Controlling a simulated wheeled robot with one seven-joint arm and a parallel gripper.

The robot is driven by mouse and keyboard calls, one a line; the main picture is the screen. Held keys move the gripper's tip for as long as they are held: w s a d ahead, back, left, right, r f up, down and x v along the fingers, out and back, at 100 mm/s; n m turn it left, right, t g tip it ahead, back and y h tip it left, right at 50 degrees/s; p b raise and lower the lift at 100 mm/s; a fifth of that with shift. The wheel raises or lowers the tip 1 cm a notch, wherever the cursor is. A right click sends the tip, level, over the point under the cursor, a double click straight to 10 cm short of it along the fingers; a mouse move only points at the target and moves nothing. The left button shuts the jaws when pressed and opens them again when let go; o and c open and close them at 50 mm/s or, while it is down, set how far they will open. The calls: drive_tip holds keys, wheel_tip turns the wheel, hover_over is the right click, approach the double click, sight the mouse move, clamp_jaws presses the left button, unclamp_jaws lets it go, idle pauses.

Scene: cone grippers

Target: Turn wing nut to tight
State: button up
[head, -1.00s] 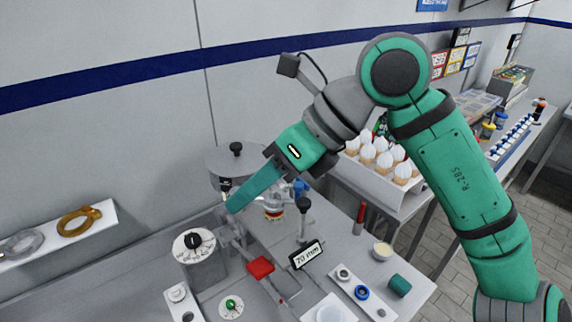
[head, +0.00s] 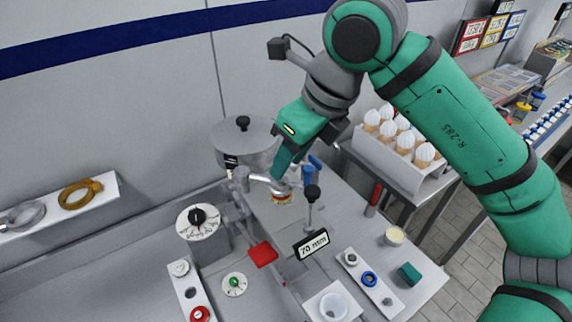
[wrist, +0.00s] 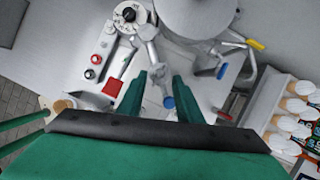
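My gripper (head: 279,172) points down over the bench, beside the grey arm of the fixture in front of the lidded pot. In the wrist view its two green fingers (wrist: 160,90) are spread apart, with nothing visibly clamped between them. A blue winged piece (head: 309,174), which may be the wing nut, stands just right of the fingers in the head view. A blue piece also shows right of the fingers in the wrist view (wrist: 222,70). I cannot tell how tight the nut is.
The lidded pot (head: 246,142) stands behind the gripper. A dial (head: 197,221), a red block (head: 263,254), a black-knobbed rod (head: 312,193) and a "70 mm" sign (head: 312,244) crowd the bench. A box of cones (head: 402,145) stands to the right.

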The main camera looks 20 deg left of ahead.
drive_tip(key=x, duration=0.2)
drive_tip(key=shift+w+a+f, duration=0.1)
drive_tip(key=shift+w+f, duration=0.05)
drive_tip(key=shift+f, duration=0.2)
drive_tip(key=shift+a+f, duration=0.1)
drive_tip(key=shift+a, duration=0.05)
clamp_jaws()
drive_tip(key=shift+n, duration=0.5)
unclamp_jaws()
